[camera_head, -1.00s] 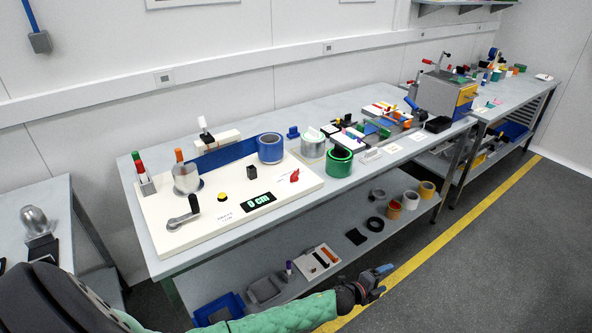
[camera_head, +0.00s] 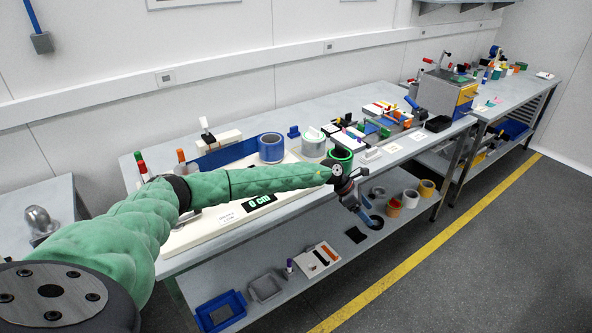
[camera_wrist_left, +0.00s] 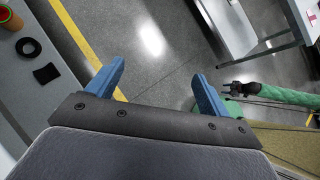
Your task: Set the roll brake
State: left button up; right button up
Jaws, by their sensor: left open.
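My left arm crosses in front of the white panel (camera_head: 192,237) in the head view. My left gripper (camera_head: 367,217) is open and empty, past the panel's right end and out over the bench's front edge. Its blue fingers (camera_wrist_left: 159,70) stand apart in the wrist view, with only floor between them. The display (camera_head: 262,201) shows below my forearm. The panel's red lever, crank and yellow button are hidden behind my arm; I cannot tell which part is the brake. My right gripper (camera_wrist_left: 229,88) shows small in the wrist view; its opening is unclear.
Several tape rolls and a blue bin (camera_head: 220,311) sit on the lower shelf. The floor by the yellow line (camera_head: 420,240) is clear.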

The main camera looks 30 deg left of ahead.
pick_arm(q)
jog(key=a+r+m+y, duration=0.1)
jog(key=a+r+y, duration=0.2)
jog(key=a, duration=0.6)
jog(key=a+r+m+g+y, duration=0.1)
jog(key=a+r+y, duration=0.2)
jog(key=a, duration=0.7)
jog(key=a+r+m+g+y+p, duration=0.1)
jog(key=a+r+y, duration=0.1)
jog(key=a+r, duration=0.4)
jog(key=shift+w+a+r+m+y, duration=0.1)
jog(key=shift+a+y, duration=0.05)
jog(key=shift+a, duration=0.5)
jog(key=shift+w+a+r+m+y, duration=0.1)
jog(key=shift+w+a+r, duration=0.05)
jog(key=shift+a, duration=0.55)
jog(key=shift+w+a+r+m+y, duration=0.1)
jog(key=shift+a+y, duration=0.05)
jog(key=shift+a, duration=0.5)
jog(key=shift+f, duration=0.2)
notch_tip(320, 180, down, 6)
jog(key=p, duration=0.3)
jog(key=shift+f+p, duration=0.3)
jog(key=shift+f, duration=0.35)
pick_arm(e)
jog(key=s+d+f, duration=0.4)
jog(key=s+f, duration=0.2)
jog(key=s, duration=0.1)
jog(key=shift+s, duration=0.2)
